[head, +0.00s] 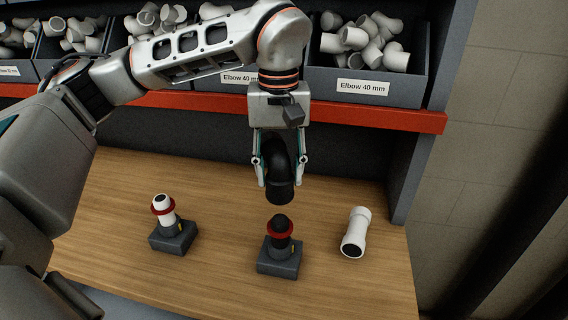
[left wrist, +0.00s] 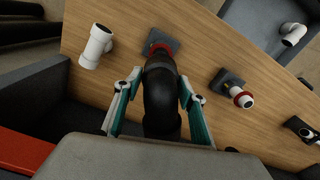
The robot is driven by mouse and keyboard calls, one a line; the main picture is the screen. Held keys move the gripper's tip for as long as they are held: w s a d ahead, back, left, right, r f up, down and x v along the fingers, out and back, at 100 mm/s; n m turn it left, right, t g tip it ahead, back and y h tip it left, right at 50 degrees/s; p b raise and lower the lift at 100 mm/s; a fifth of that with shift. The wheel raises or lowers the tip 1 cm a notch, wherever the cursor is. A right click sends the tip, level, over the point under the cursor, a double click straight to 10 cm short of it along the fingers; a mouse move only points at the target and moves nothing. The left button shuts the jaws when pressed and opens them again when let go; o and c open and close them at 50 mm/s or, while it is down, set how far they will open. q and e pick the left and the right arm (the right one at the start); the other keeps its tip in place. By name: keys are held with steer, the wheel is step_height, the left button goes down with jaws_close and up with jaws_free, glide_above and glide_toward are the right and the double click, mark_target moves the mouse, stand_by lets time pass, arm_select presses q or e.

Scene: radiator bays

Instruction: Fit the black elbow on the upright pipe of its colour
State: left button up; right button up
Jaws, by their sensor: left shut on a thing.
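My left gripper (head: 277,170) is shut on the black elbow (head: 279,188) and holds it above the table. The elbow also fills the middle of the left wrist view (left wrist: 162,95), between the fingers. The black upright pipe (head: 280,228) with a red ring stands in a dark base (head: 278,262), below the elbow in the head view. A gap shows between elbow and pipe there. In the left wrist view the elbow hides most of that pipe; its base (left wrist: 160,38) shows. A white upright pipe (head: 164,210) with a red ring stands to the left. My right gripper is not in view.
A white pipe fitting (head: 356,232) lies on the wooden table (head: 215,265) at the right. Bins of white elbows (head: 365,88) stand on a shelf with a red edge (head: 380,117) above the table. A grey side panel (head: 408,185) closes the bay at the right.

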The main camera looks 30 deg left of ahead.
arm_select(q)
steer(key=shift+s+f, duration=0.15)
steer(key=shift+f, duration=2.75)
steer(key=shift+f+b, duration=0.55)
steer(key=shift+f, duration=0.8)
steer(key=o, duration=1.2)
steer(key=shift+o, duration=0.2)
steer(key=shift+r, duration=0.1)
